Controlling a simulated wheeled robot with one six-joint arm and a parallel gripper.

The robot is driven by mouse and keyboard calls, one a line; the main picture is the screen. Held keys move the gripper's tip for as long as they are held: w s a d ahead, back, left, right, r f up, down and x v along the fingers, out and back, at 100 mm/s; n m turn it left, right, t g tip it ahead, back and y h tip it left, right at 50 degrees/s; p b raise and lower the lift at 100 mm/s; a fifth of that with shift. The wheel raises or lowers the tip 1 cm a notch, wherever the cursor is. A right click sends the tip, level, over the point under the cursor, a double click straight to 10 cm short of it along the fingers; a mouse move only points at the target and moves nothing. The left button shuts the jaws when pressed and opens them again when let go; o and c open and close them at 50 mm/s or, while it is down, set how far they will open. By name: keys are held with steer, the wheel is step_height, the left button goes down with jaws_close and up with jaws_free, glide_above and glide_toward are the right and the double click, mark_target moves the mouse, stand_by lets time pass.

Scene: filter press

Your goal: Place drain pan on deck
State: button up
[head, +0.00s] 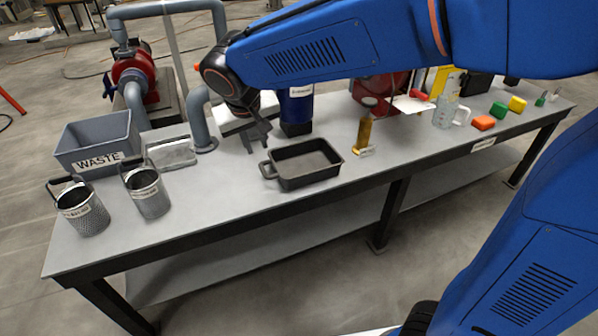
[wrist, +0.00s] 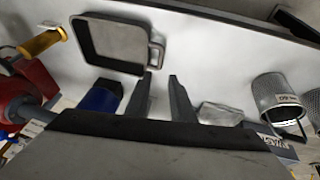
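The drain pan (head: 303,163) is a dark, shallow rectangular pan with a loop handle at its left end. It appears to sit upright and empty on the grey bench deck (head: 225,200), near the front edge. In the wrist view the pan (wrist: 115,45) shows upper left, its handle beyond the fingertips. My gripper (head: 257,143) is just behind and left of the pan, fingers pointing down. In the wrist view my gripper (wrist: 161,78) has a gap between its fingers, with nothing in it. It looks apart from the handle.
A grey WASTE bin (head: 98,144), two perforated baskets (head: 147,192) and a clear tray (head: 172,154) stand left. A blue cylinder (head: 296,108) stands behind the pan. A yellow-brown handled tool (head: 364,132) and a jug (head: 446,111) stand right.

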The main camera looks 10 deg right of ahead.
mark_target(263, 169)
steer(key=x, duration=1.2)
steer(key=shift+a+f, duration=0.1)
steer(key=shift+a, duration=0.05)
steer(key=shift+x, duration=2.65)
steer(key=shift+w, duration=0.2)
jaws_close()
